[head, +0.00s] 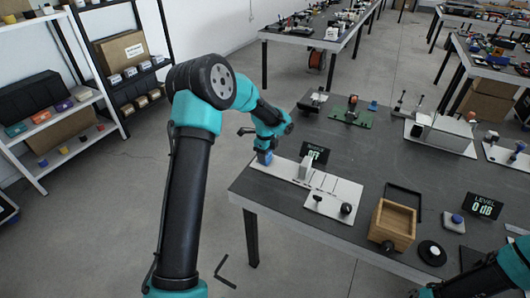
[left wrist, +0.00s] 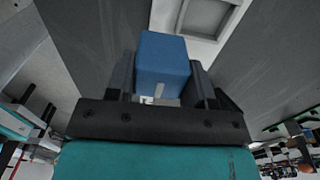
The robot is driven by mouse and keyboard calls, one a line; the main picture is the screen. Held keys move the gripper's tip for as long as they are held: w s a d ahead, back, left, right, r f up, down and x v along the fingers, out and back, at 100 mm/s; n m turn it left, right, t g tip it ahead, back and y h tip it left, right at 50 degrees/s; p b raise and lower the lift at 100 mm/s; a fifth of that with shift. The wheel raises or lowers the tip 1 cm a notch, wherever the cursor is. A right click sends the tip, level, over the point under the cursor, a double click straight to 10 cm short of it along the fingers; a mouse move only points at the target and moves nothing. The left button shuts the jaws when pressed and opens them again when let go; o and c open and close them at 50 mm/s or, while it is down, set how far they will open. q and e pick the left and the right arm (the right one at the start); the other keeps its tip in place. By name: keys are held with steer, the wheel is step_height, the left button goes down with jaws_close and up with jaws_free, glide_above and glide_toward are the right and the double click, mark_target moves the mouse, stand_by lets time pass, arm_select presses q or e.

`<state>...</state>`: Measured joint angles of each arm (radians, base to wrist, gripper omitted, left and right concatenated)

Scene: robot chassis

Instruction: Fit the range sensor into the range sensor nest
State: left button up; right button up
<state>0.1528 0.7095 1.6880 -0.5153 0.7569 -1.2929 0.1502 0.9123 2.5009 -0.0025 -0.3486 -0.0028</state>
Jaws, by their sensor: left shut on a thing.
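The range sensor, a blue block (left wrist: 163,62), sits between the two dark fingers of my left gripper (left wrist: 160,95) in the left wrist view. In the head view, my left gripper (head: 265,155) is shut on the blue block (head: 264,158) at the left end of a long white plate (head: 330,187). In the left wrist view, a pale square frame with a recess (left wrist: 207,16), which looks like the nest, lies beyond the block. The block appears apart from it there. Its exact height over the plate is unclear. My right gripper is not visible; only part of its arm shows at bottom right.
A grey upright part (head: 305,168) stands on the plate, with a small black display (head: 315,153) behind it. A white board with black knobs (head: 331,204), a wooden box (head: 392,225) and a level display (head: 483,206) are to the right. The table's left edge is close by.

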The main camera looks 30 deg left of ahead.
arm_select(q)
steer(key=shift+w+a+f, duration=0.1)
steer(key=shift+w+a, duration=0.35)
steer(key=shift+w, duration=0.25)
steer(key=shift+w+a+f, duration=0.1)
steer(key=shift+w+a, duration=0.35)
steer(key=shift+w, duration=0.3)
steer(key=shift+w+a+f, duration=0.1)
steer(key=shift+w+a, duration=0.35)
steer(key=shift+w, duration=0.25)
steer(key=shift+w, duration=0.1)
steer(key=shift+w+a, duration=0.2)
steer(key=shift+w, duration=0.05)
steer(key=shift+s+f, duration=0.1)
steer(key=shift+f, duration=1.65)
steer(key=shift+f, duration=0.1)
steer(key=o, duration=0.9)
steer(key=shift+o, duration=0.2)
step_height(320, 180, up, 12)
